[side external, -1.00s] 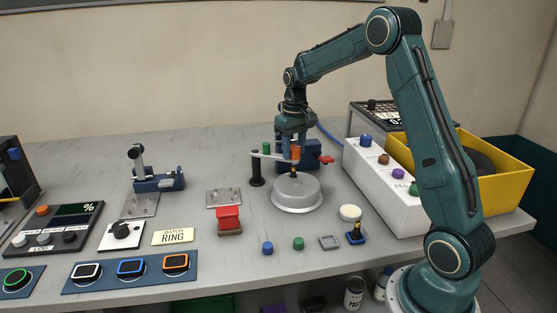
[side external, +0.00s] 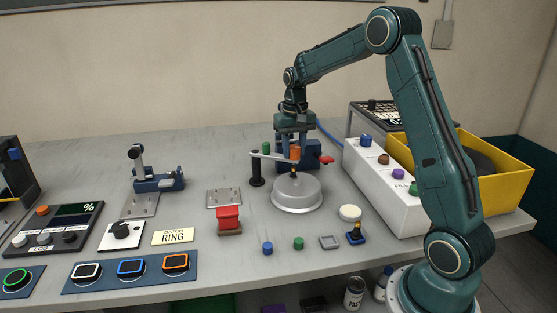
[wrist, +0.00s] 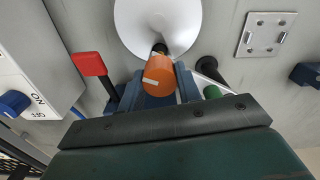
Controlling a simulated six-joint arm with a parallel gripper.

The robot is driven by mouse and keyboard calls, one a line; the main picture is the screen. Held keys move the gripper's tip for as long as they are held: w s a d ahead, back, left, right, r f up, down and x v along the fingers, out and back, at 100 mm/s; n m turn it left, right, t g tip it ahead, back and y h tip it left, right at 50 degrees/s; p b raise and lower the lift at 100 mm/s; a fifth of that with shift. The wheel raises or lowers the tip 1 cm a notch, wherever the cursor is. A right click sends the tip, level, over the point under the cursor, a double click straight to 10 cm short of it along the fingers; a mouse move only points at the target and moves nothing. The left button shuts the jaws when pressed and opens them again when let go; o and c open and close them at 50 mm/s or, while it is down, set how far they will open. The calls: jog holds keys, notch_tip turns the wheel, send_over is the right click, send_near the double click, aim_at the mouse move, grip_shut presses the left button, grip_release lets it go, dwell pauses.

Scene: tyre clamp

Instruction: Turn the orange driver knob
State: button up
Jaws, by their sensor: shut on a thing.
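The orange driver knob (side external: 295,153) sits upright on a dark shaft above the middle of a round pale grey disc (side external: 297,194). In the wrist view the knob (wrist: 159,76) shows a white mark on its top. My gripper (side external: 295,149) points straight down from above and is shut on the knob. In the wrist view the fingers show beside the knob, but their contact faces are partly hidden. A blue clamp body (side external: 313,158) with a red handle (side external: 327,160) stands just behind.
A black post (side external: 257,172) with a pale arm and a green cap (side external: 266,148) stand close left. A white box with coloured knobs (side external: 380,182) and a yellow bin (side external: 505,184) stand to the right. A red block (side external: 229,217) is front left.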

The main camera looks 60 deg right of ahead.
aim_at(294, 147)
jog(key=shift+m, duration=1.2)
jog(key=o, duration=1)
notch_tip(294, 147, up, 14)
